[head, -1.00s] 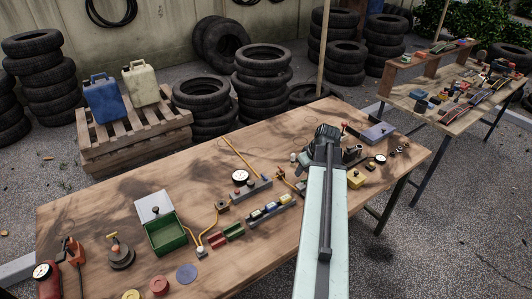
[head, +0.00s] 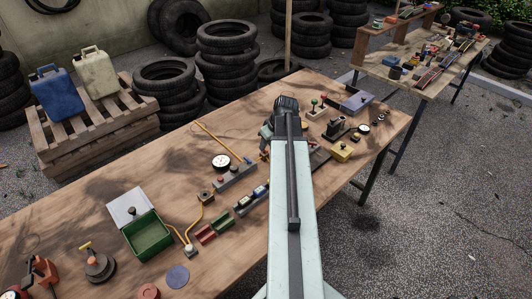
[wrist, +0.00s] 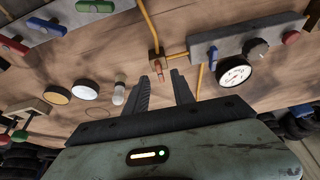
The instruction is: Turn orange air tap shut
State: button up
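In the wrist view, the small air tap (wrist: 160,73) shows an orange-red lever on a brown block with yellow-orange pipes. It lies just beyond my gripper's fingertips, near the gap between them. My gripper (wrist: 164,80) is open, with two dark fingers apart and nothing visible between them. Whether a finger touches the tap is not clear. In the head view, my gripper (head: 268,138) is over the bench to the right of the pressure gauge (head: 221,162). My arm hides much of the tap area there.
The gauge's grey block (head: 236,175) adjoins the tap's pipe. A white bulb-like piece (wrist: 118,94) lies left of the fingers in the wrist view.

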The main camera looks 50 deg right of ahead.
jog(key=b+x, duration=0.1)
jog(key=x, duration=0.1)
jog(key=shift+f, duration=0.25)
jog(key=shift+r, duration=0.15)
grip_shut()
jog(key=m+h, duration=0.1)
jog(key=m, duration=0.3)
jog(key=shift+w+a+m+g+h, duration=0.1)
jog(key=shift+a+m+g+h, duration=0.2)
jog(key=shift+h, duration=0.1)
jog(key=m+g+h, duration=0.1)
jog(key=m, duration=0.3)
jog(key=shift+w+a+m, duration=0.1)
jog(key=shift+w+m, duration=0.05)
jog(key=shift+m, duration=0.15)
jog(key=m, duration=0.2)
jog(key=m+g+h, duration=0.1)
jog(key=m, duration=0.1)
jog(key=shift+w+g, duration=0.2)
jog(key=shift+g, duration=0.1)
jog(key=shift+w+a+m+g, duration=0.1)
jog(key=shift+m+g, duration=0.25)
jog(key=shift+m, duration=0.7)
jog(key=shift+w+m+g, duration=0.1)
jog(key=shift+m+g, duration=0.25)
jog(key=shift+m, duration=0.7)
jog(key=shift+s, duration=0.1)
